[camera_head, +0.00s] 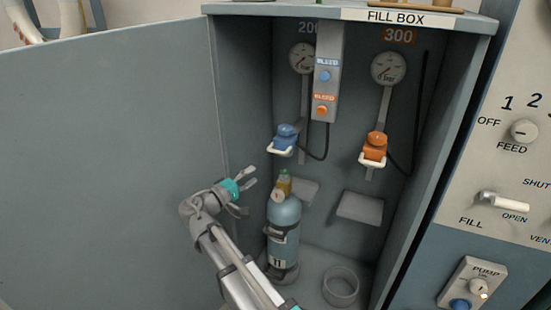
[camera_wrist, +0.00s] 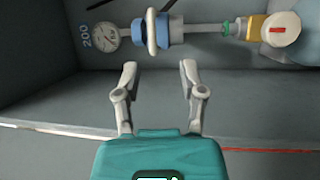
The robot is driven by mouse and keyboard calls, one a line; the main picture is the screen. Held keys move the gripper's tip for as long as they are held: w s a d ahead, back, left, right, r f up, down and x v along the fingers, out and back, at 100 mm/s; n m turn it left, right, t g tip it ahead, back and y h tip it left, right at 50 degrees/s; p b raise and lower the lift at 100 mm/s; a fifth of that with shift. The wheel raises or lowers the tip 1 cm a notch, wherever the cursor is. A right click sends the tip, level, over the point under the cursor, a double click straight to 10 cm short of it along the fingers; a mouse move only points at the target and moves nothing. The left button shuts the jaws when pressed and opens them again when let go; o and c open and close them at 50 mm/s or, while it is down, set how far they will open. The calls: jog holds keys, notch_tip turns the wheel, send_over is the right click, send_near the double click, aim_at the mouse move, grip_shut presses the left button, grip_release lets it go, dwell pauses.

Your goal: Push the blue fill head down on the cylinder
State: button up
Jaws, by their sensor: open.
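The blue fill head (camera_head: 286,138) with its white handle hangs on the left side inside the fill box, under the 200 gauge (camera_head: 303,58). The cylinder (camera_head: 284,215) stands upright below it, with a brass valve (camera_head: 284,184) on top. In the head view a small gap shows between head and valve. The wrist view shows the fill head (camera_wrist: 162,30) and valve (camera_wrist: 256,27) lying sideways, with a grey rod between them. My gripper (camera_head: 246,190) is open and empty, left of the valve and lower than the fill head. Its fingers (camera_wrist: 159,68) touch nothing visible.
An orange fill head (camera_head: 374,150) hangs at right under the 300 gauge (camera_head: 388,69). A bleed panel (camera_head: 328,75) is between the gauges. An empty ring holder (camera_head: 341,286) is on the floor. The open door (camera_head: 110,150) fills the left; a control panel (camera_head: 510,200) stands right.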

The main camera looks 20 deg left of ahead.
aim_at(277, 152)
jog(key=shift+s+a+r+t, duration=0.1)
jog(key=shift+s+a+t, duration=0.15)
jog(key=shift+a, duration=0.25)
jog(key=shift+s+a+r+t, duration=0.1)
jog(key=shift+s+a+t, duration=0.05)
jog(key=shift+s+a, duration=0.3)
jog(key=shift+w, duration=0.1)
jog(key=shift+w, duration=0.1)
jog(key=p+x, duration=0.2)
jog(key=x, duration=1.1)
jog(key=shift+w+d, duration=0.15)
jog(key=shift+w, duration=0.1)
grip_shut()
